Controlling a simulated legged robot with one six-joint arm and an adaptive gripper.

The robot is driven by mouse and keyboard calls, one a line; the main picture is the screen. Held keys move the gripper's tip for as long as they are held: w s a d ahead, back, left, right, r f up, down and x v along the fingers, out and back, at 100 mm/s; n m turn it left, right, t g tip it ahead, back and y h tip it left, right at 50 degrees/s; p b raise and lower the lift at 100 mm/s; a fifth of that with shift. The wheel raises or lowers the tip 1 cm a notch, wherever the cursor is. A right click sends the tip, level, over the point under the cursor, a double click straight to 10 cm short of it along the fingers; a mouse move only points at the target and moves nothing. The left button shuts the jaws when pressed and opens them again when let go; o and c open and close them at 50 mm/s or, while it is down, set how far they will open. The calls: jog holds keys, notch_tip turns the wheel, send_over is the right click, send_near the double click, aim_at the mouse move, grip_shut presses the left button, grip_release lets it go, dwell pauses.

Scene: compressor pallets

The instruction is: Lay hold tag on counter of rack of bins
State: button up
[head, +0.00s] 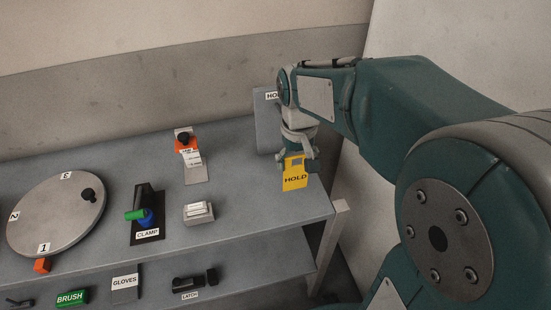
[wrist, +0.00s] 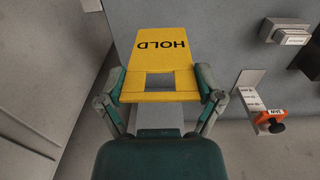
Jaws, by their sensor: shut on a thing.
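The yellow hold tag (head: 295,182) carries the word HOLD and has a rectangular hole near its gripped end. My gripper (head: 298,157) is shut on that end, and the tag shows between the fingers in the wrist view (wrist: 160,48). The tag is over the right end of the grey counter (head: 250,208), close to its right edge. I cannot tell whether its lower edge touches the counter. A grey upright plate (head: 264,125) with a label starting "HO" stands behind my gripper, partly hidden by it.
On the counter are a white-topped block (head: 198,212), an orange switch with a black knob (head: 186,142), a clamp (head: 147,215) and a numbered round disc (head: 58,212). A lower shelf holds a brush (head: 71,297), gloves plate (head: 125,283) and latch (head: 190,283). The wall is close at right.

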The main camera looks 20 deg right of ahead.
jog(key=w+f, duration=0.2)
jog(key=f, duration=0.1)
jog(key=w+a+f, duration=0.1)
jog(key=w+f, duration=0.2)
jog(key=w+a+f, duration=0.1)
jog(key=w+f, duration=0.1)
jog(key=f, duration=0.2)
jog(key=shift+w, duration=0.25)
jog(key=shift+a+f, duration=0.15)
jog(key=shift+a, duration=0.4)
jog(key=o, duration=0.7)
jog(key=shift+d, duration=0.1)
jog(key=shift+c, duration=0.2)
jog(key=shift+d, duration=0.3)
